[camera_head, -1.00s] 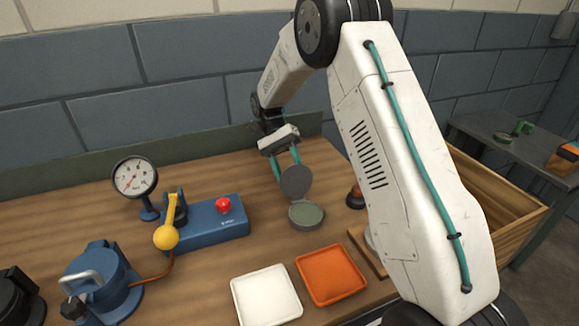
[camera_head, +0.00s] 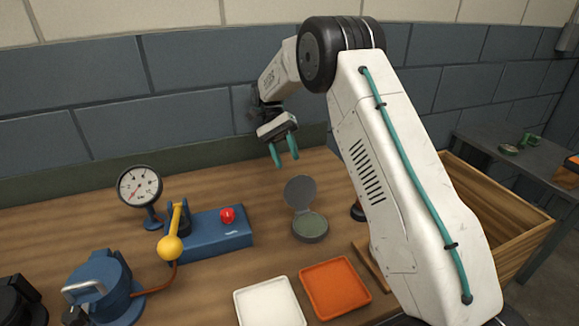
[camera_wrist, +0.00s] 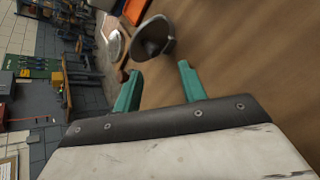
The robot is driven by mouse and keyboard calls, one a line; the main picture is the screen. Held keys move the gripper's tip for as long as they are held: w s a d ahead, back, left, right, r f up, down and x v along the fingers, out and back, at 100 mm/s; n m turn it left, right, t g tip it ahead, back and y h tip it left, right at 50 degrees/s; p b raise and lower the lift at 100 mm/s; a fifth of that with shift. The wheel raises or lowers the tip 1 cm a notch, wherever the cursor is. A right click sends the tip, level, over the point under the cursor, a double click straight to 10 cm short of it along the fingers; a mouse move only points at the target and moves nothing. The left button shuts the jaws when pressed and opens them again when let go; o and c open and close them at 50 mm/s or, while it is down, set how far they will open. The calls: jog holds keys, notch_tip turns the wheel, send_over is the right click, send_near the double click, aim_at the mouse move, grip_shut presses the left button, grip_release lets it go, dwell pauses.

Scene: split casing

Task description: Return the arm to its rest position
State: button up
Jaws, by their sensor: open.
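My gripper (camera_head: 285,153) is open and empty, with teal fingers apart, in the air above the back of the workbench. A round grey-green casing (camera_head: 310,227) sits on the bench below it, its grey lid (camera_head: 300,192) hinged up at the back. The fingers are above the lid and apart from it. In the wrist view the open fingers (camera_wrist: 158,88) show with nothing between them, and the grey lid (camera_wrist: 152,38) is seen beyond them. My white upper arm covers part of the bench on the right.
A white tray (camera_head: 268,304) and an orange tray (camera_head: 335,287) lie at the front. A blue box with a red button (camera_head: 228,215), a yellow-knobbed lever (camera_head: 170,247), a gauge (camera_head: 139,187) and a blue device (camera_head: 100,287) stand left. A wooden crate (camera_head: 500,205) is at right.

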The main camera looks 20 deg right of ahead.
aim_at(294, 179)
jog(key=shift+w+r, duration=0.1)
dwell(0.3)
jog(key=x, duration=0.7)
jog(key=shift+s, duration=0.3)
jog(key=shift+f, duration=0.25)
